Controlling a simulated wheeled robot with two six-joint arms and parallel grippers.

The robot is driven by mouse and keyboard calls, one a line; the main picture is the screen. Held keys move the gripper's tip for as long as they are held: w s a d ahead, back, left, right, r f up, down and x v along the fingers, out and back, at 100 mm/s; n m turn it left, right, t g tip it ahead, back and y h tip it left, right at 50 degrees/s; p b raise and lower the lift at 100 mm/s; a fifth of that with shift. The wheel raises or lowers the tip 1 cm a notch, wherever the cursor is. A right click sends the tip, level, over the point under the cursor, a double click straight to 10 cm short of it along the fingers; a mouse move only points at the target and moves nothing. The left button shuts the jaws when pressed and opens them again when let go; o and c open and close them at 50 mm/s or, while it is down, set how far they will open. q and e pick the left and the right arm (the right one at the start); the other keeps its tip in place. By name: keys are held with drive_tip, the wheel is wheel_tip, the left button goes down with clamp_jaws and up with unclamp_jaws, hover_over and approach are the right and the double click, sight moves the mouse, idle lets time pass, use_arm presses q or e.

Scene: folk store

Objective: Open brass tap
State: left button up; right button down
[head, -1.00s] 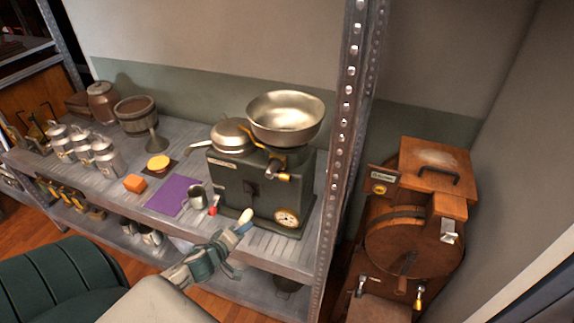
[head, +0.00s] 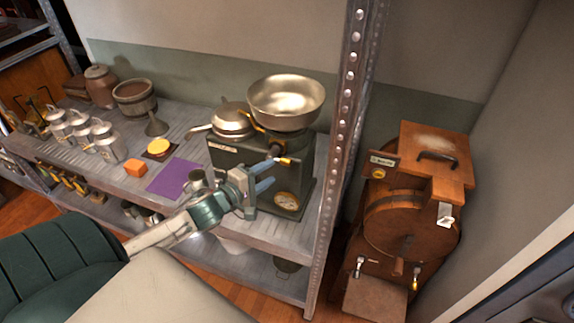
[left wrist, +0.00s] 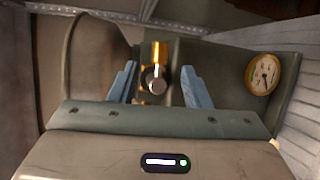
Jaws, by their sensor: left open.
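A brass tap (head: 286,161) sticks out from the front of the dark green machine (head: 232,160) on the shelf. In the left wrist view the brass tap (left wrist: 158,51) shows with a round grey metal end between my fingers. My left gripper (head: 269,174) is open, its blue fingertips close to the tap. In the left wrist view the left gripper (left wrist: 159,70) has one finger on each side of the tap, with gaps visible; I cannot tell whether either finger touches it. My right gripper is not in view.
A metal bowl (head: 286,101) tops the machine, and a dial (head: 287,201) is low on its front. A purple mat (head: 175,178) and a metal mug (head: 196,179) are left of it. A shelf post (head: 341,150) and a wooden barrel device (head: 400,232) stand right.

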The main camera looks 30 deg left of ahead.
sight(283, 164)
use_arm(q)
drive_tip(key=shift+w+d+f+b, duration=0.15)
drive_tip(key=shift+w+f+b, duration=0.1)
drive_tip(key=shift+w+b, duration=0.45)
drive_tip(key=w, duration=0.1)
drive_tip(key=w+b, duration=0.1)
drive_tip(key=w, duration=0.3)
drive_tip(key=shift+d+f+b, duration=0.2)
drive_tip(key=shift+d+b, duration=0.15)
drive_tip(key=shift+b, duration=0.05)
drive_tip(key=shift+w+d, duration=0.2)
drive_tip(key=shift+w, duration=0.6)
drive_tip(key=shift+f, duration=0.1)
clamp_jaws()
